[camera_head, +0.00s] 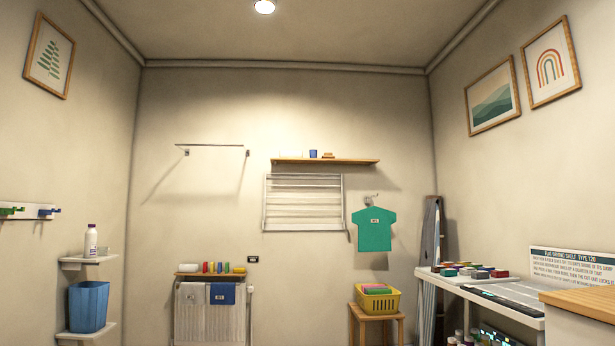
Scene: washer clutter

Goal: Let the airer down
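A white slatted rack (303,203), which looks like the airer, sits close against the back wall below a wooden shelf. It appears folded upright, with several horizontal bars. A thin rail (209,145) on two brackets is fixed to the back wall further left, with nothing hanging on it. Neither of my grippers is in view.
A green shirt (374,231) hangs from a hook right of the rack. Below stands a yellow basket (377,300) on a wooden stool. A radiator (212,315) holds cloths. An ironing board (430,255) and a cluttered white shelf (480,283) are right. A blue bin (88,306) is left.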

